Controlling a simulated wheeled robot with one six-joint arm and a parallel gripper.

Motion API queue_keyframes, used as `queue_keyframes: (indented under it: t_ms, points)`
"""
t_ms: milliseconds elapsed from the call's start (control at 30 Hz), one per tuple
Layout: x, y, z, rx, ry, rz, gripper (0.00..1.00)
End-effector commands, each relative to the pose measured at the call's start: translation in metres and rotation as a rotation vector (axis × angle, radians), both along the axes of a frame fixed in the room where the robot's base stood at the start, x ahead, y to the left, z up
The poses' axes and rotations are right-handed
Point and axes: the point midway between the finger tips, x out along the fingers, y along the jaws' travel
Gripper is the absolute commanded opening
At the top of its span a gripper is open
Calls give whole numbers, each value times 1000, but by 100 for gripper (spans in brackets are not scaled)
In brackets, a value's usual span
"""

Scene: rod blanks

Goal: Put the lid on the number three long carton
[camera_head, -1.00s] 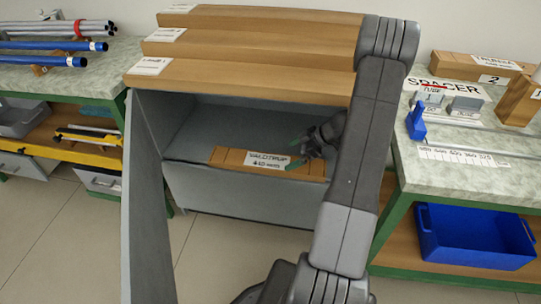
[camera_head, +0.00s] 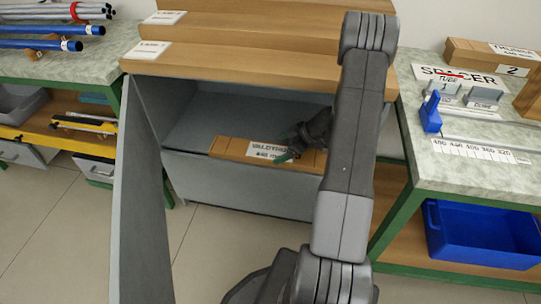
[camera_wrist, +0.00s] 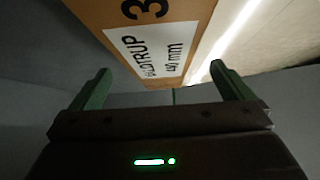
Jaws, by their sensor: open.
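A long brown carton (camera_head: 232,148) with a white label lies in the open grey cabinet. In the wrist view this carton (camera_wrist: 120,12) bears a black number 3 and its label, partly readable, ends in "mm". My gripper (camera_head: 291,146) is inside the cabinet at the right end of the label, its green fingers apart. In the wrist view my gripper (camera_wrist: 162,84) is open, with nothing between its fingertips; the carton lies beyond them. I cannot make out a separate lid; my arm hides the carton's right end.
A blue bin (camera_head: 480,235) sits below.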

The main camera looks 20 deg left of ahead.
Motion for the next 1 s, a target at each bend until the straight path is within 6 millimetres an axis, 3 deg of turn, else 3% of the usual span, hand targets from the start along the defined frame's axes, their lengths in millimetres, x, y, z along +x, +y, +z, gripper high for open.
queue_keyframes:
  t_ms: [400,667,867,1000]
  points:
    - [-5,33,-36,0,0,3,100]
    - [-5,37,-37,-1,0,0,100]
    - [-6,37,-37,-1,0,0,63]
    - [-5,37,-37,-1,0,0,61]
